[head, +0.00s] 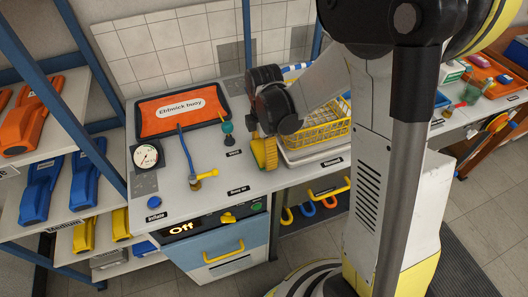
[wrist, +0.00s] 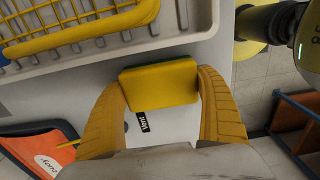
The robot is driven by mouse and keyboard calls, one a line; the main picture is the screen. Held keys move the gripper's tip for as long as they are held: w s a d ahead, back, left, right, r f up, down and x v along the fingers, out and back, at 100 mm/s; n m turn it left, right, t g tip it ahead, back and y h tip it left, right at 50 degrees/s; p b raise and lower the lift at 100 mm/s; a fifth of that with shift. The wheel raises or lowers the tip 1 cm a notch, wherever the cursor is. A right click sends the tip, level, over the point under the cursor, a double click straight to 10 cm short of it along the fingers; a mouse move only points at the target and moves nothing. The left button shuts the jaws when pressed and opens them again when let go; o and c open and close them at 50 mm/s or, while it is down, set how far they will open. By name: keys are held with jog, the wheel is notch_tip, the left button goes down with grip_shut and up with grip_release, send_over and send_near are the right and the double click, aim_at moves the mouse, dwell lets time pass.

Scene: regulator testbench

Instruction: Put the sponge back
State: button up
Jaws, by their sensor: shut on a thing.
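The sponge (wrist: 160,83) is a yellow block with a thin green edge, seen in the wrist view. My gripper (wrist: 163,95) has its two yellow ribbed fingers closed on the sponge's left and right sides. In the head view my gripper (head: 264,153) points down at the counter, just left of the yellow basket; the sponge is hard to tell from the yellow fingers there. I cannot tell whether the sponge touches the counter. The yellow wire basket (head: 322,128) sits in a pale rack (head: 309,153); the basket also shows at the upper left of the wrist view (wrist: 70,28).
Shelves with orange and blue parts (head: 40,190) are at the far left. Bare counter (head: 240,184) lies in front.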

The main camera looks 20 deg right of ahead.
jog(key=shift+f, duration=0.2)
jog(key=o, duration=1)
jog(key=shift+r, duration=0.1)
notch_tip(320, 180, up, 12)
jog(key=p, duration=0.5)
jog(key=s+r+m+t, duration=0.2)
jog(key=s+r+m, duration=0.1)
jog(key=m, duration=0.3)
jog(key=s+r+m+t, duration=0.2)
jog(key=s+r+m, duration=0.2)
jog(key=s+m, duration=0.1)
jog(key=s+r+m+t, duration=0.3)
jog(key=s+m, duration=0.1)
jog(key=m, duration=0.3)
jog(key=shift+s+r, duration=0.15)
jog(key=shift+s, duration=0.2)
